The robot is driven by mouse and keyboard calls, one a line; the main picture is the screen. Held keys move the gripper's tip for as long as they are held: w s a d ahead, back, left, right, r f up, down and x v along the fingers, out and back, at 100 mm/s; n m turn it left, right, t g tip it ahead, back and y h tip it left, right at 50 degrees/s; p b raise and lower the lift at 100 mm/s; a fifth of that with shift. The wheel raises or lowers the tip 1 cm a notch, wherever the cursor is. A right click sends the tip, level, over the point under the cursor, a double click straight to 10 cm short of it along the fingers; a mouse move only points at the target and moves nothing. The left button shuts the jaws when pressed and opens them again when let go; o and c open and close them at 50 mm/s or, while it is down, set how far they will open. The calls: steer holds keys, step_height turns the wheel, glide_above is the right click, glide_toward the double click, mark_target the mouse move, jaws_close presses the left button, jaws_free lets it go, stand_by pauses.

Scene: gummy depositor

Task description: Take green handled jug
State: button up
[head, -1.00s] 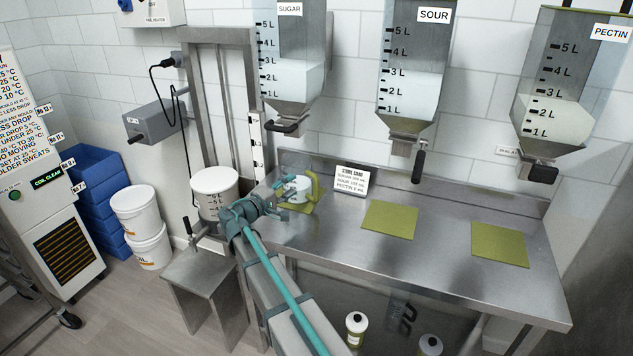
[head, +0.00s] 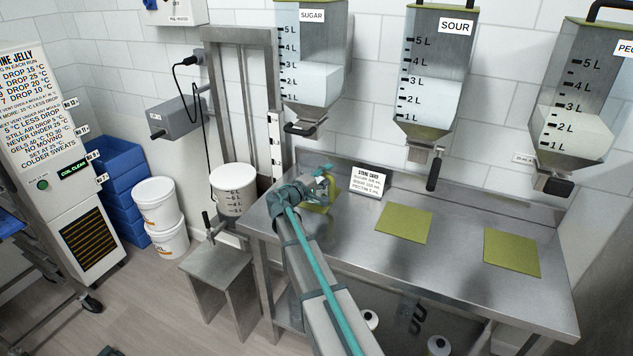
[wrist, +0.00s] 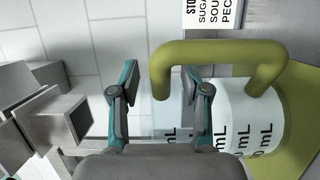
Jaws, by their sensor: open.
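The green-handled jug (wrist: 238,125) is white with black mL markings and fills the right of the wrist view. Its thick green handle (wrist: 215,52) arches over toward my gripper. My gripper (wrist: 163,85) is open, with one teal-tipped finger left of the handle's near leg and the other in the handle's loop area. Whether the fingers touch the handle cannot be told. In the head view my gripper (head: 322,182) is at the bench's back left and hides most of the jug; a bit of green handle (head: 334,187) shows beside it.
The sugar hopper (head: 313,85) hangs above. Two more green mats (head: 404,223) (head: 511,253) lie bare to the right.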

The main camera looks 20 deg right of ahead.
jaws_close()
steer(key=shift+r+b, duration=0.15)
steer(key=shift+b, duration=0.2)
stand_by(0.5)
steer(key=shift+s+a+r, duration=0.1)
steer(key=shift+s+a, duration=0.05)
step_height(320, 180, up, 7)
steer(key=b, duration=0.2)
steer(key=shift+f+b, duration=0.2)
steer(key=shift+b, duration=0.15)
steer(key=s+a+b, duration=0.4)
steer(key=s+a, duration=0.8)
steer(key=a, duration=0.3)
steer(key=shift+s, duration=0.4)
steer(key=shift+d, duration=0.1)
